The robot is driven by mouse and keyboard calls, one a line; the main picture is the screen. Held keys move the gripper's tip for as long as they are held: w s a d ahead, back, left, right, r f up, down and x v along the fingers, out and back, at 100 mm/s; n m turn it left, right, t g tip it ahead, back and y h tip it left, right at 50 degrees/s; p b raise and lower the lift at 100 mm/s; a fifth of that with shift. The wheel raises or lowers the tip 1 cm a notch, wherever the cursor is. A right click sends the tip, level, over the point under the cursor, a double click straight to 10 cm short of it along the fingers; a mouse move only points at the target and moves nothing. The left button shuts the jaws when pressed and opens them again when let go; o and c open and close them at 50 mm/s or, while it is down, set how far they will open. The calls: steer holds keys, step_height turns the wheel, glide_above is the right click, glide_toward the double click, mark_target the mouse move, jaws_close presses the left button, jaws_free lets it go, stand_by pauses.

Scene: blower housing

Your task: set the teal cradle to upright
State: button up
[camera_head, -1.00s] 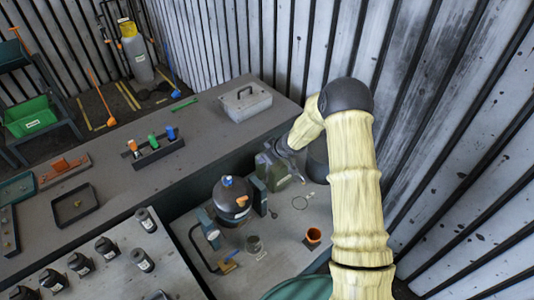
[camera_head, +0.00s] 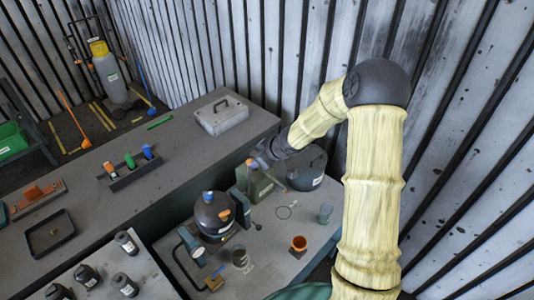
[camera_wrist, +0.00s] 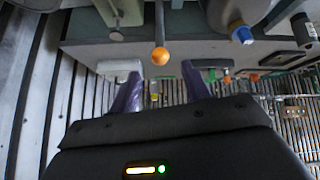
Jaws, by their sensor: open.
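The teal cradle (camera_head: 188,238) stands on the lower bench in the head view, with uprights either side of a dark round housing (camera_head: 212,222). The housing has a blue cap, which shows in the wrist view (camera_wrist: 240,33), and an orange part on its side. My gripper (camera_head: 257,164) is open, above and right of the cradle, over a green canister. An orange ball knob (camera_wrist: 160,56) on a thin rod appears between and beyond my purple fingers (camera_wrist: 163,88) in the wrist view. An orange spot near my fingers in the head view may be this knob. I cannot tell whether they touch it.
The green canister (camera_head: 263,187) and a dark lidded pot (camera_head: 306,169) stand close to my gripper. A grey toolbox (camera_head: 221,116) sits on the long bench behind. Ribbed walls rise behind my arm.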

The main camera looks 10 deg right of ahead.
steer(key=p+v, duration=0.1)
steer(key=v, duration=0.4)
steer(key=shift+s+d+r, duration=0.15)
steer(key=shift+s, duration=0.1)
steer(key=shift+w, duration=0.15)
steer(key=shift+c, duration=0.5)
